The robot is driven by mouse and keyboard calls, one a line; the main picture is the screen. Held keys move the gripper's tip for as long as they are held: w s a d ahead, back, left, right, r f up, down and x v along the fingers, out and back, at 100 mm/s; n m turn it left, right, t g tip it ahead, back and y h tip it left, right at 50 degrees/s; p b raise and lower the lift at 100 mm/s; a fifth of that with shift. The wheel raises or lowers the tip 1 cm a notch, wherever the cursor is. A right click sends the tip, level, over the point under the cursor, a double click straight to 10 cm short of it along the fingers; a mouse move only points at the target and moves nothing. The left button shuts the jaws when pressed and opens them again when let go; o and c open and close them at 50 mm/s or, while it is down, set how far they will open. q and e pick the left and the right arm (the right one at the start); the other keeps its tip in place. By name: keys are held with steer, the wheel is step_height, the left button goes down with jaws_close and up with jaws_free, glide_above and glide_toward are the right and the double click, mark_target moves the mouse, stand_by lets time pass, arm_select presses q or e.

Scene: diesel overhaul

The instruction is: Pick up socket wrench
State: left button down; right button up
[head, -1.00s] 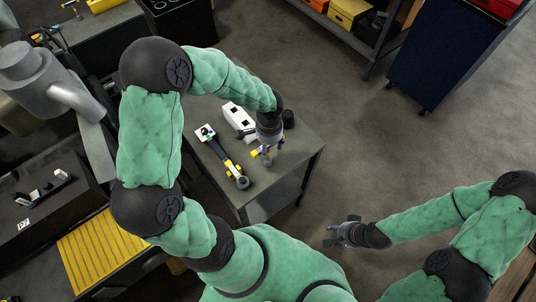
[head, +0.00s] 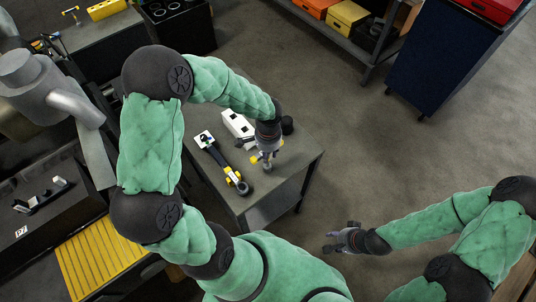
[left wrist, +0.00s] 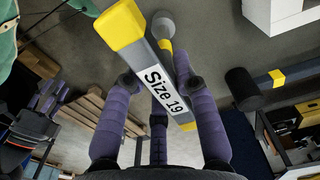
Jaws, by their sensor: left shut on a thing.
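The socket wrench (left wrist: 150,80) is a grey bar with yellow ends and a white "Size 19" label; a round grey end shows behind it. My left gripper (left wrist: 160,95) is shut on it, its purple fingers on both sides of the bar. In the head view my left gripper (head: 264,160) is over the right part of the grey table, and only small yellow and grey bits of the wrench show below it. How far it is above the table I cannot tell. My right gripper (head: 340,238) is empty, fingers apart, away from the table.
On the table (head: 292,172) lie a black tool with yellow parts and a round end (head: 222,163), a white block (head: 237,125) and a black cylinder (head: 287,125). A blue cabinet (head: 435,60) and a shelf with boxes (head: 347,17) stand behind. The floor on the right is clear.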

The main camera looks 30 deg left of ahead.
arm_select(q)
steer(key=shift+w+r, duration=0.1)
steer(key=shift+r, duration=0.4)
step_height(320, 180, up, 2)
steer(key=shift+r+p, duration=0.2)
steer(key=shift+p, duration=0.1)
steer(key=s+r+p, duration=0.1)
steer(key=s+r, duration=0.8)
steer(key=s, duration=0.5)
steer(key=shift+a+r, duration=0.15)
steer(key=c, duration=1.6)
jaws_free()
steer(key=shift+c, duration=0.2)
jaws_close()
